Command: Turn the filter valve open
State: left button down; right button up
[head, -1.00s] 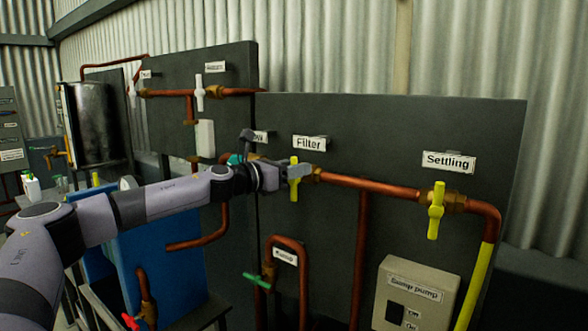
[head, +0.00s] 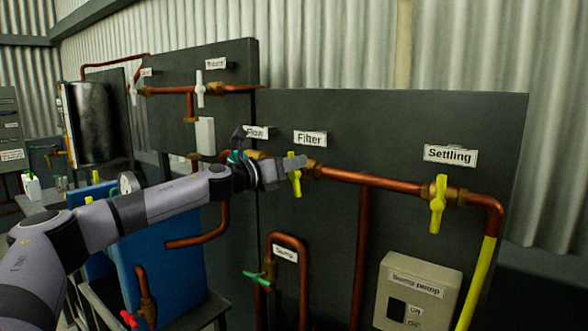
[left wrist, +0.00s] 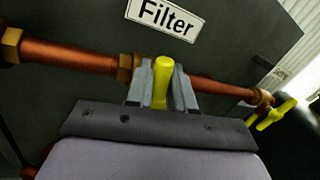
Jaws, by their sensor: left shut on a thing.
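The filter valve's yellow handle (head: 296,182) stands near upright on the copper pipe under the Filter label (head: 310,139). It also shows in the left wrist view (left wrist: 162,82), between the two grey fingers. My left gripper (head: 291,164) is at the handle's upper part, and its fingers (left wrist: 161,84) are shut on it. The fingers hide part of the handle and its valve body. My right gripper is not in view.
The Settling valve's yellow handle (head: 438,204) is to the right on the same pipe (head: 370,181). The Sump pump box (head: 418,291) and a green-handled valve (head: 257,279) are below. A dark panel (head: 410,125) stands behind the pipes.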

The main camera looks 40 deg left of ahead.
pick_arm(q)
jog(key=shift+s+a+f+n+t+y+b, duration=0.1)
jog(key=shift+a+f+n+t+y+b, duration=0.55)
jog(key=shift+n, duration=2.4)
jog(key=shift+a+f+n+t+y+b, duration=0.25)
jog(key=shift+n+y+b, duration=0.95)
jog(key=shift+n, duration=1.9)
jog(key=shift+s+a+f+n+t+y+b, duration=0.15)
jog(key=shift+f+n+t+y+b, duration=0.3)
jog(key=shift+n+b, duration=1.7)
jog(key=shift+w+n+y+p, duration=0.1)
jog(key=shift+n+y+p, duration=0.2)
jog(key=shift+n+p, duration=0.7)
jog(key=c, duration=1.1)
grip_release()
jog(key=shift+f, duration=0.1)
